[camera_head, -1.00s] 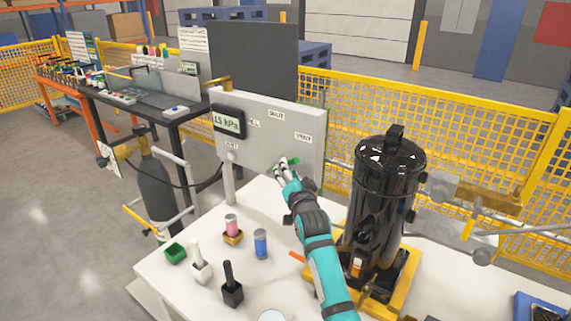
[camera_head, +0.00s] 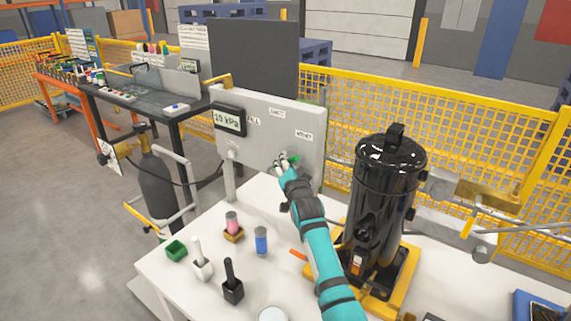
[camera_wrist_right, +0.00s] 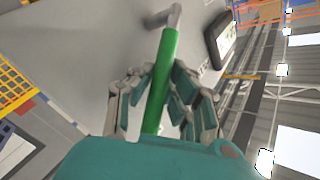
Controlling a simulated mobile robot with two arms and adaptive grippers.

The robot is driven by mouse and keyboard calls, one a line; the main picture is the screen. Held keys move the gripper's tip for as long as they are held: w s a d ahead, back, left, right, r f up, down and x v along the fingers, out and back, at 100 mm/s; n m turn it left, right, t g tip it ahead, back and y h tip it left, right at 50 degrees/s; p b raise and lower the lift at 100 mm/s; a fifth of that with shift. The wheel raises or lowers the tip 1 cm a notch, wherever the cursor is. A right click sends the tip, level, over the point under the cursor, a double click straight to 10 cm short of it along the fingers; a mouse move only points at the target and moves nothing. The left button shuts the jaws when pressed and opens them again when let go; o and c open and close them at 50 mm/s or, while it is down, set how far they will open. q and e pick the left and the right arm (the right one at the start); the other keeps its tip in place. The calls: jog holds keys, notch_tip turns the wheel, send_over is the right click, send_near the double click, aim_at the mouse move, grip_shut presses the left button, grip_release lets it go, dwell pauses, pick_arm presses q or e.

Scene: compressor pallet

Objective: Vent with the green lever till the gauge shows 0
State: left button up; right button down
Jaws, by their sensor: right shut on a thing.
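The grey panel (camera_head: 245,145) stands upright at the back of the white table. Its gauge (camera_head: 229,119) appears to read 10 kPa. Labels on the panel seem to read FILL, SHUT and VENT (camera_head: 304,134). My right gripper (camera_head: 286,161) is at the panel's lower right, below the VENT label. The green lever (camera_wrist_right: 161,80) lies between its fingers in the right wrist view, with its grey end on the panel side. The fingers are shut on the lever. In the head view the gripper mostly hides the lever. My left gripper is not in view.
A black tank (camera_head: 385,200) in a yellow base stands right of my right arm. A blue can (camera_head: 261,241), a pink can (camera_head: 232,223) and black and white handled items (camera_head: 232,284) stand to its left. Yellow mesh fencing (camera_head: 455,135) runs behind.

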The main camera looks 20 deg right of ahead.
jog(key=shift+d+f, duration=0.1)
dwell(0.3)
jog(key=shift+w+r+g+p, duration=0.1)
jog(key=shift+r+g+p, duration=0.2)
jog(key=shift+p, duration=0.55)
jog(key=shift+f+n, duration=0.25)
jog(key=shift+n, duration=0.05)
jog(key=c, duration=1.2)
grip_release()
jog(key=shift+c, duration=0.2)
jog(key=shift+r, duration=0.1)
jog(key=s, duration=1.2)
jog(key=shift+a+r, duration=0.3)
jog(key=shift+a, duration=0.15)
